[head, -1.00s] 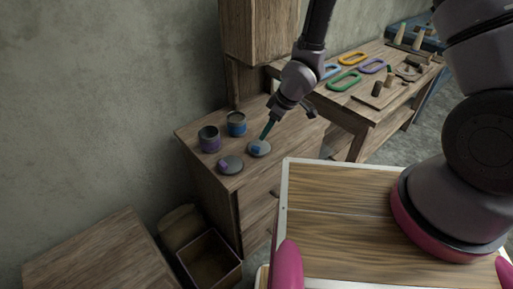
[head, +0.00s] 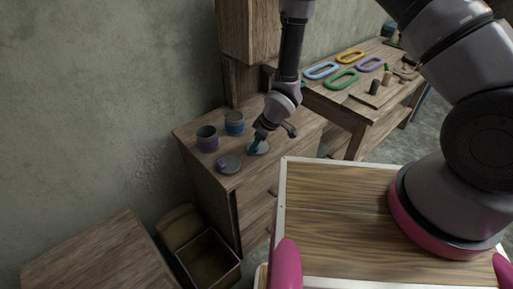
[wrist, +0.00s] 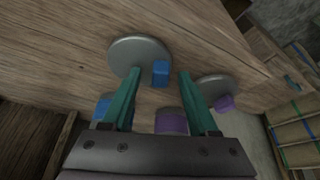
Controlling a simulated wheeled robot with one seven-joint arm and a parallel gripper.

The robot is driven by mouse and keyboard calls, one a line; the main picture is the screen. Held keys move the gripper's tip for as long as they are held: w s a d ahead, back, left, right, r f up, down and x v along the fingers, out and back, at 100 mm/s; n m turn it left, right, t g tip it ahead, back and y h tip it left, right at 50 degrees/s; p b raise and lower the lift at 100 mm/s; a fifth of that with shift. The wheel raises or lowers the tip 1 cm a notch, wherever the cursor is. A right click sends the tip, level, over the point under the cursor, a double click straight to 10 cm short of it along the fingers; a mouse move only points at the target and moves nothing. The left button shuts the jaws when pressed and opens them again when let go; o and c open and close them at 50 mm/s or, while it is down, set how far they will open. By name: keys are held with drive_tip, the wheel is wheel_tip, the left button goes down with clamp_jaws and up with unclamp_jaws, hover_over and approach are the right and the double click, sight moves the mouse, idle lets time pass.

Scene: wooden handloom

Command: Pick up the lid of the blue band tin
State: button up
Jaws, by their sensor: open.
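The blue band tin (head: 234,123) stands open at the back of the wooden cabinet top. Its grey round lid, with a blue block handle, lies flat in front of it, partly hidden by my gripper in the head view (head: 264,149). In the wrist view the lid (wrist: 135,53) and its blue handle (wrist: 160,73) show clearly. My gripper (head: 255,145) is over the lid with its teal fingers open. In the wrist view the handle appears between the fingertips (wrist: 160,76), nearer the right one. I cannot tell whether the fingers touch it.
A purple band tin (head: 207,139) stands left of the blue one. Its purple-handled lid (head: 229,164) lies close to the blue-handled lid. A bench (head: 330,102) with coloured rings is to the right. An open box (head: 208,258) sits on the floor below.

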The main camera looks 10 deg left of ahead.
clamp_jaws()
drive_tip(key=shift+r, duration=0.15)
